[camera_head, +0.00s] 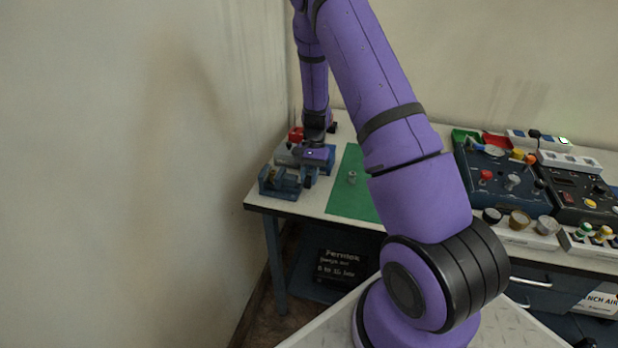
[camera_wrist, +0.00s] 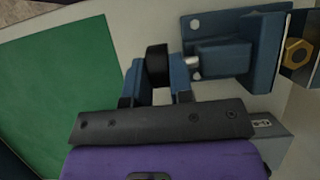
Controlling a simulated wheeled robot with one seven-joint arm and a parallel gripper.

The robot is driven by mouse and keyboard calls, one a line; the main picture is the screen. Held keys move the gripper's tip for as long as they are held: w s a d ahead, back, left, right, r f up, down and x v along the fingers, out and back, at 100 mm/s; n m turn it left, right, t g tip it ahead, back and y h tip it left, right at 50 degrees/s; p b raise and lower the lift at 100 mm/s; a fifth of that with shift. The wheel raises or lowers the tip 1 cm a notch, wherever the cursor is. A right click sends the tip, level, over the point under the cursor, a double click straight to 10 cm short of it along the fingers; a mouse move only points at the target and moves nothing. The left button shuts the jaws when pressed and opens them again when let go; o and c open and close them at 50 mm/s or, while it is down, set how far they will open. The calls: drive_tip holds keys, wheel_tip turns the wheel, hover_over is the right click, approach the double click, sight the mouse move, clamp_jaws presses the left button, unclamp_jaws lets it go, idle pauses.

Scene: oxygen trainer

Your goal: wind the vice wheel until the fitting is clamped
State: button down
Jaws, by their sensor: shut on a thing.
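The blue vice (camera_wrist: 225,57) stands at the upper right of the wrist view. In the head view the vice (camera_head: 279,184) sits at the table's left front corner. Its black wheel (camera_wrist: 157,63) is between the two fingers of my gripper (camera_wrist: 156,78), which is shut on it. In the head view my gripper (camera_head: 310,180) is beside the vice, and the wheel cannot be made out. A brass hex fitting (camera_wrist: 297,54) shows at the vice's far end, next to a dark jaw face.
A green mat (camera_head: 345,199) lies right of the vice, with a small metal part (camera_head: 352,177) on it. A red object (camera_head: 296,134) is behind the vice. Control panels with knobs (camera_head: 504,180) fill the table's right side. The wall is close on the left.

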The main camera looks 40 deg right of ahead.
drive_tip(key=shift+d+f+g+y, duration=0.15)
drive_tip(key=shift+g+y, duration=0.5)
drive_tip(key=shift+y, duration=0.2)
drive_tip(key=shift+d+f+g+y, duration=0.1)
drive_tip(key=shift+g+y, duration=0.55)
drive_tip(key=shift+y, duration=0.2)
drive_tip(key=c, duration=1)
unclamp_jaws()
drive_tip(key=shift+d, duration=0.1)
drive_tip(key=shift+w+r, duration=0.1)
drive_tip(key=v, duration=1)
drive_tip(key=shift+w+d, duration=0.2)
drive_tip(key=shift+r, duration=0.15)
